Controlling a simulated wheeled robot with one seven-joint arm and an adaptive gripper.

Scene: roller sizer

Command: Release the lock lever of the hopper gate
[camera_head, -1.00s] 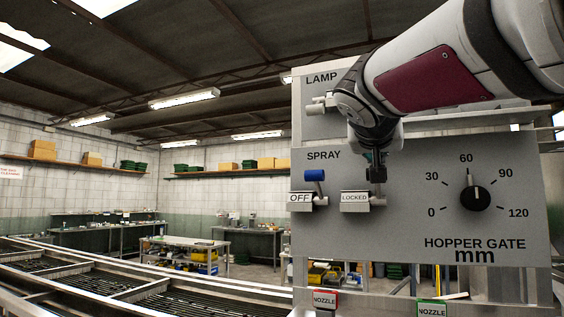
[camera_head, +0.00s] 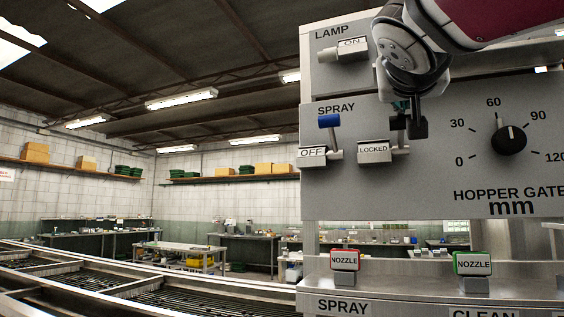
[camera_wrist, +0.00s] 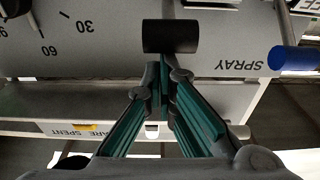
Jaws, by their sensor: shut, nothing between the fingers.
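The lock lever (camera_head: 418,127) has a black cylindrical handle and sits behind the plate reading LOCKED (camera_head: 374,151) on the grey hopper gate panel (camera_head: 350,195). My gripper (camera_head: 402,106) is at the lever, partly hidden by my wrist. In the wrist view, the black handle (camera_wrist: 171,36) lies crosswise just beyond my green-padded fingers (camera_wrist: 163,66). The fingertips are together and empty. They are close to the handle, but I cannot tell whether they touch it.
Left of the lever is the blue-tipped spray lever (camera_head: 330,121) with an OFF plate (camera_head: 312,152). The gate dial (camera_head: 509,140) is to the right, the lamp switch (camera_head: 345,50) above.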

